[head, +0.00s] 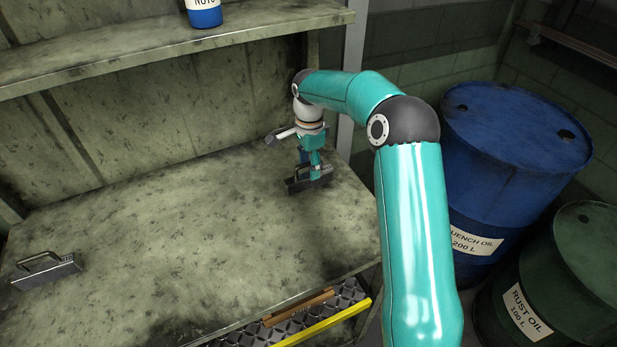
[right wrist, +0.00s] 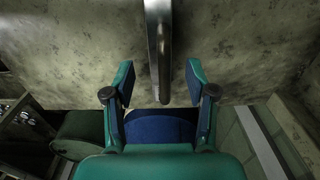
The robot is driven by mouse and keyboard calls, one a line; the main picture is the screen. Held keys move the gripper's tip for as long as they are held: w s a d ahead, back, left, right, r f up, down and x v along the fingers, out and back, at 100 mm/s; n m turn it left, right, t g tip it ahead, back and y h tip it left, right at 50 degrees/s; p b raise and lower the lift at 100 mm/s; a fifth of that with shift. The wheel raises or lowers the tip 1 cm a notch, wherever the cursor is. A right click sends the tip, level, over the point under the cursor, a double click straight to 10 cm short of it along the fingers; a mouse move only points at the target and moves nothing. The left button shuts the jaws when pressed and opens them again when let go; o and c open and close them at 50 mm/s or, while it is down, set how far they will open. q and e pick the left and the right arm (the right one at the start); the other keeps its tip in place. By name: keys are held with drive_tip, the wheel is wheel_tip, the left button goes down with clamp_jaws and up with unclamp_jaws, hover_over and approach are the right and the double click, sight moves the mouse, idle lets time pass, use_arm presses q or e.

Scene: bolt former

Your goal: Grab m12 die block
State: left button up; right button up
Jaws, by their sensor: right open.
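A dark die block (head: 309,183) with a handle stands on the bench towards its right side. My right gripper (head: 313,166) is right above it and hides part of it. In the right wrist view, its metal handle (right wrist: 158,45) runs between the two spread fingers of my right gripper (right wrist: 157,82); I cannot tell whether they touch it. A second, lighter grey die block (head: 47,273) with a handle stands at the bench's left side. The size marks on both blocks are too small to read. My left gripper is not in view.
A shelf (head: 130,50) with a blue-and-white nuts can (head: 204,13) overhangs the back of the bench (head: 190,250). The bench middle is clear. A blue quench oil drum (head: 505,150) and a green rust oil drum (head: 560,280) stand to the right. A yellow-edged lower shelf (head: 320,325) shows below.

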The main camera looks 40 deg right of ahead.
drive_tip(key=shift+f+p, duration=0.35)
drive_tip(key=shift+f, duration=1.45)
clamp_jaws()
drive_tip(key=shift+w+r, duration=0.15)
